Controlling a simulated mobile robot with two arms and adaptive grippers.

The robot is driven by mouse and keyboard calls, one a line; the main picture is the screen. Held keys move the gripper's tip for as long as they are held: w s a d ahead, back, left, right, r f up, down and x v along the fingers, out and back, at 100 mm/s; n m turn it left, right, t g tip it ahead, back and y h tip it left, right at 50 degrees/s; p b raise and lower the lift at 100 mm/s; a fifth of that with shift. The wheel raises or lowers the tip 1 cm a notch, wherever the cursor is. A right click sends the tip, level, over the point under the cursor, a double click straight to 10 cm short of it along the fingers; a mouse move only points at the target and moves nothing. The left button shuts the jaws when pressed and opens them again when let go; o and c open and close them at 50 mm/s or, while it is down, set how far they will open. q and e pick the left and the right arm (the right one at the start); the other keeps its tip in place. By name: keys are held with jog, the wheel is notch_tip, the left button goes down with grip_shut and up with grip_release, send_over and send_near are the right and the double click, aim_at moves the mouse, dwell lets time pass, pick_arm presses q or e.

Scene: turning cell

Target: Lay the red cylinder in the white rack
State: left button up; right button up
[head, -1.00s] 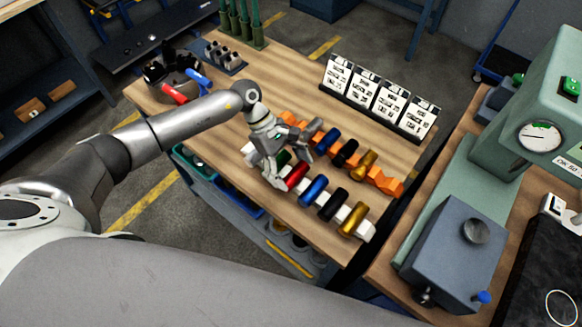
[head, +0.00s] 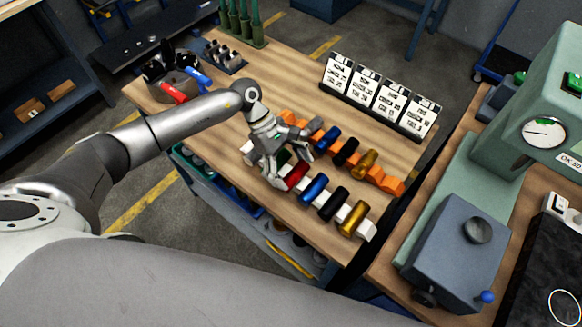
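Whether a finger still touches the red cylinder is hard to tell. My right gripper is not in view.
Black (head: 333,204) and gold (head: 353,218) cylinders also lie in the white rack. Behind it, an orange rack (head: 393,186) holds several cylinders close to my gripper. White label cards (head: 380,97) stand at the back. A green press (head: 545,120) stands at the right.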

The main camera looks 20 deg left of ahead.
pick_arm(q)
jog(key=shift+o, duration=1.3)
jog(key=shift+a, duration=0.1)
jog(key=v, duration=1.2)
